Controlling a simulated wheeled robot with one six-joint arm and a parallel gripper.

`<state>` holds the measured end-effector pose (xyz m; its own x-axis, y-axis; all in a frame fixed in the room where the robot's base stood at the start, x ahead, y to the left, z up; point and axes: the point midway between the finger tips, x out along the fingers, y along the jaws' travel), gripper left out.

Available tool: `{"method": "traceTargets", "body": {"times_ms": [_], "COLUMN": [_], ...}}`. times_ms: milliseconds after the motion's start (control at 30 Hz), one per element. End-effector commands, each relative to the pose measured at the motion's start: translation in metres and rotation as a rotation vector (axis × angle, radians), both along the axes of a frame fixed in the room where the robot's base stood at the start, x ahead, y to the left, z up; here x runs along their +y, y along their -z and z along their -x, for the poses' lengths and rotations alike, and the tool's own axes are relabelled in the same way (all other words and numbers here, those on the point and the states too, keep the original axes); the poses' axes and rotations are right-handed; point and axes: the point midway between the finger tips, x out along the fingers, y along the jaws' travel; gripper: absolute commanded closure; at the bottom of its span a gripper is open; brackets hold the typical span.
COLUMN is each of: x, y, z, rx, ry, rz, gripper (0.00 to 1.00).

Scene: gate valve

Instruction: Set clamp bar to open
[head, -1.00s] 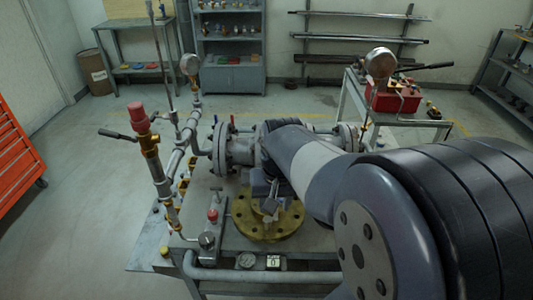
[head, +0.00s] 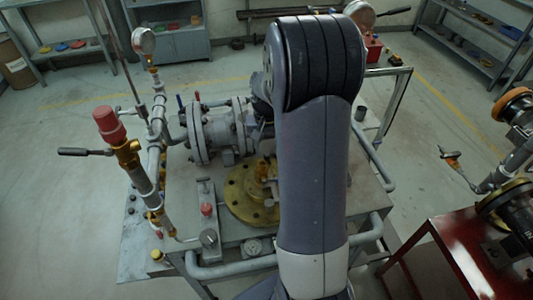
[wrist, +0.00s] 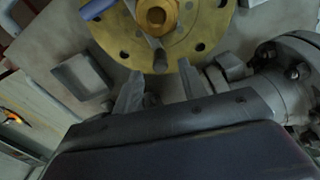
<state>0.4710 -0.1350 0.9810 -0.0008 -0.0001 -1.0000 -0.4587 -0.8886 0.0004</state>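A round yellow flange with bolt holes (head: 240,190) lies on the grey bench, partly hidden behind my arm. In the wrist view the flange (wrist: 118,38) is at the top, with a brass hub (wrist: 158,14) at its middle. A short grey bar (wrist: 160,60) points from the hub side toward my gripper; it looks like the clamp bar, but I cannot be sure. My gripper (wrist: 161,69) has its two fingers apart, with the bar's end between or just beyond the tips. Contact cannot be told. In the head view my arm hides the gripper.
A grey flanged valve body (head: 212,135) stands behind the flange; it also shows at right in the wrist view (wrist: 290,70). Upright pipework with a red-capped fitting (head: 108,122) and a gauge (head: 143,41) stands at left. A red cabinet (head: 465,262) is at right. Open floor lies around.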

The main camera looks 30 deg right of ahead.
Motion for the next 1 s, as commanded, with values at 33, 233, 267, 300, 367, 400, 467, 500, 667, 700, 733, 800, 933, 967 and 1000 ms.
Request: {"method": "traceTargets", "body": {"times_ms": [33, 233, 267, 300, 367, 400, 467, 500, 667, 700, 733, 800, 933, 967, 1000], "x": [0.000, 0.000, 0.000, 0.000, 0.000, 0.000, 0.000, 0.000, 0.000, 0.000, 0.000, 0.000, 0.000, 0.000, 0.000], "y": [0.009, 0.033, 0.035, 0.037, 0.039, 0.040, 0.041, 0.041, 0.040, 0.040, 0.040, 0.040, 0.040, 0.040, 0.040], "z": [0.001, 0.001, 0.001, 0.001, 0.001, 0.001, 0.001, 0.001, 0.000, 0.000, 0.000, 0.000, 0.000, 0.000, 0.000], "rx": [0.005, 0.002, 0.002, 0.001, 0.001, 0.001, 0.000, 0.000, 0.000, 0.000, 0.000, 0.000, -0.001, -0.001, -0.001], "ry": [0.000, 0.000, 0.000, -0.001, -0.001, -0.001, -0.001, -0.001, -0.001, -0.001, -0.001, 0.000, -0.001, -0.001, -0.001], "rz": [-0.001, -0.001, -0.001, 0.000, 0.000, 0.000, 0.000, 0.000, 0.000, 0.000, 0.000, 0.000, 0.000, 0.000, 0.000], "gripper": [0.60, 0.60, 0.60, 0.60, 0.60, 0.60, 0.60, 0.60, 0.64, 0.67, 0.69, 0.75, 0.86, 0.88, 0.91]}}
